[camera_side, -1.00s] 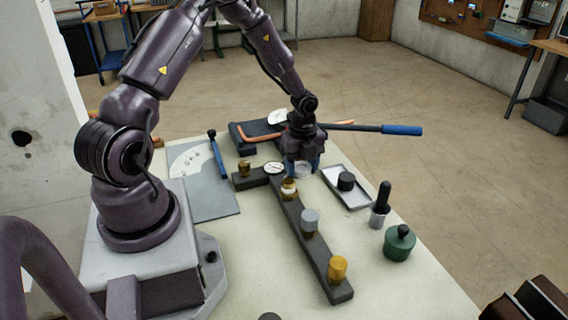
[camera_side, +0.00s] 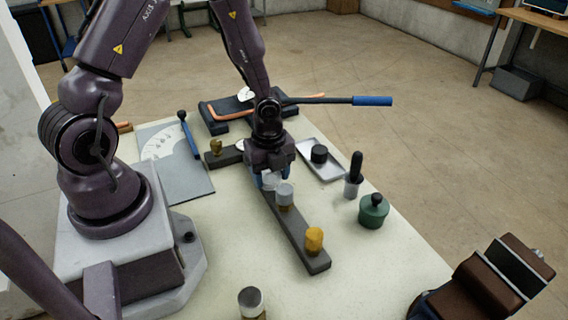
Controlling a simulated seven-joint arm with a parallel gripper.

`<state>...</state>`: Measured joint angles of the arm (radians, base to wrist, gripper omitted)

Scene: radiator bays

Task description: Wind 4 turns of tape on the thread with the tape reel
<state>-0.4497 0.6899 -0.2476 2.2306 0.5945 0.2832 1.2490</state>
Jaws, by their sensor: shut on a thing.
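My gripper (camera_side: 268,178) points down over the dark bar (camera_side: 297,245) and is shut on a small pale, translucent piece (camera_side: 268,182), which looks like the tape reel. The reel is partly covered by the fingers. A brass fitting (camera_side: 314,239) stands at the bar's near end, and another (camera_side: 216,146) stands at the far left.
A pale tray (camera_side: 326,172) with a black cylinder (camera_side: 319,153), a black-handled grey pot (camera_side: 353,178) and a green pot (camera_side: 373,212) stand to the right. A blue-gripped lever (camera_side: 372,101) lies behind. A silver-topped cylinder (camera_side: 251,301) is in front.

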